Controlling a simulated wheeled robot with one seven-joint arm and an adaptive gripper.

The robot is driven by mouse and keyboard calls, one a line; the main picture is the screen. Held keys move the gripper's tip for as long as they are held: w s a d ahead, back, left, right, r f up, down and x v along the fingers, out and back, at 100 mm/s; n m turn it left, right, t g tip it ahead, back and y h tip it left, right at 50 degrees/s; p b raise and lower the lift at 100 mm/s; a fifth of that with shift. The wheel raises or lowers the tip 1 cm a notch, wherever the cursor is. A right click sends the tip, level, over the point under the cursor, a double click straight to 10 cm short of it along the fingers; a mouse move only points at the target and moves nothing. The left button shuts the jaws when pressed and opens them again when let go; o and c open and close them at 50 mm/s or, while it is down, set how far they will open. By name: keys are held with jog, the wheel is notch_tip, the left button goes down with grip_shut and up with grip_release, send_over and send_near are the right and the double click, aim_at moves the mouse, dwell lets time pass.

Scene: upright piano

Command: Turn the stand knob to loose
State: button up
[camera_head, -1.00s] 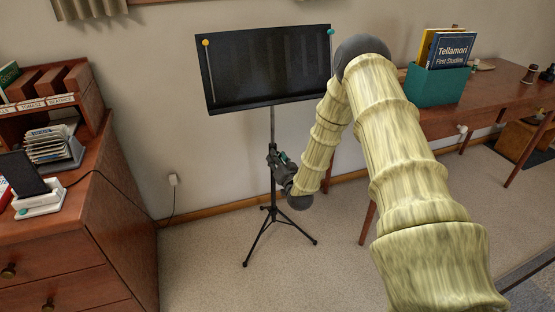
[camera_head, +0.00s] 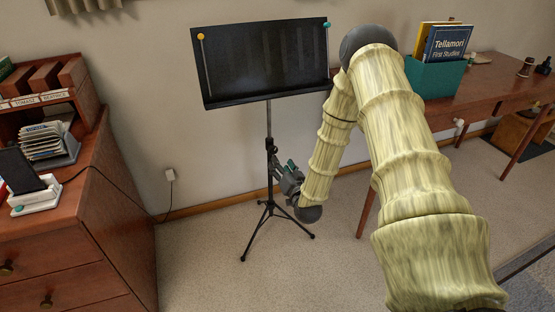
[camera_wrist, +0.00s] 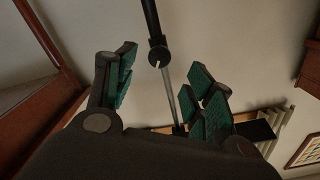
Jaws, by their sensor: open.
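The black music stand has a wide desk (camera_head: 265,65), a thin pole (camera_head: 268,115) and tripod legs (camera_head: 252,235). The stand knob (camera_wrist: 158,56) shows in the wrist view as a dark round piece with a pale mark, on the pole's collar. The collar (camera_head: 271,147) shows in the head view; the knob is too small to make out there. My gripper (camera_head: 281,170) is beside the pole, just below the collar. In the wrist view my gripper (camera_wrist: 163,66) is open, its green-padded fingers on either side of the knob and apart from it.
A wooden cabinet (camera_head: 110,225) stands at left with a phone dock and card holder on top. At right is a wooden table (camera_head: 490,90) with a teal book box (camera_head: 435,78). A wall plug (camera_head: 170,175) and its cord are behind. Carpet around the stand is clear.

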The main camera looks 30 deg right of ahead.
jog(key=shift+v, duration=1.95)
jog(key=s+a+f+n+g+y, duration=0.2)
jog(key=s+a+f+g, duration=0.25)
jog(key=a+f, duration=0.3)
jog(key=s+a+f+n+g+y, duration=0.2)
jog(key=s+a+f+g, duration=0.1)
jog(key=s+a+f, duration=0.4)
jog(key=s+a+f+n+g, duration=0.1)
jog(key=s+a+f+g, duration=0.25)
jog(key=s, duration=0.65)
jog(key=s+a+f+n+g, duration=0.2)
jog(key=s+a+g, duration=0.15)
jog(key=s, duration=0.55)
jog(key=s+a+f+n+g, duration=0.1)
jog(key=s+a+f+g, duration=0.25)
jog(key=s, duration=0.65)
notch_tip(320, 180, up, 23)
jog(key=p, duration=2.2)
jog(key=shift+w+t, duration=0.3)
jog(key=shift+w, duration=0.05)
